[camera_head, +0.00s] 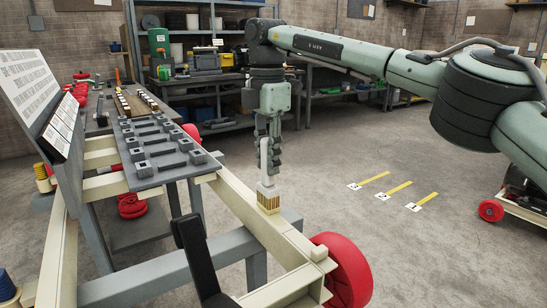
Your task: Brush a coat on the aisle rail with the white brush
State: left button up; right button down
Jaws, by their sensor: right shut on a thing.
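My right gripper (268,137) comes down from the arm at the upper right and is shut on the white brush (266,165). The brush hangs upright with its tan bristles (268,201) pointing down. The bristle ends meet the cream rail (236,197) on the aisle side of the frame in the picture; I cannot tell whether they touch it or are just above it. No fresh coat can be made out on the rail.
A grey rack of metal blocks (163,148) lies on the frame, left of the brush. A red wheel (345,272) is at the rail's near end. The floor to the right is open, with yellow marks (389,190).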

jog(key=shift+w+a, duration=0.5)
jog(key=shift+w, duration=0.15)
jog(key=shift+w+a, duration=0.45)
jog(key=shift+w, duration=0.2)
jog(key=shift+s+a, duration=0.3)
jog(key=shift+a, duration=0.1)
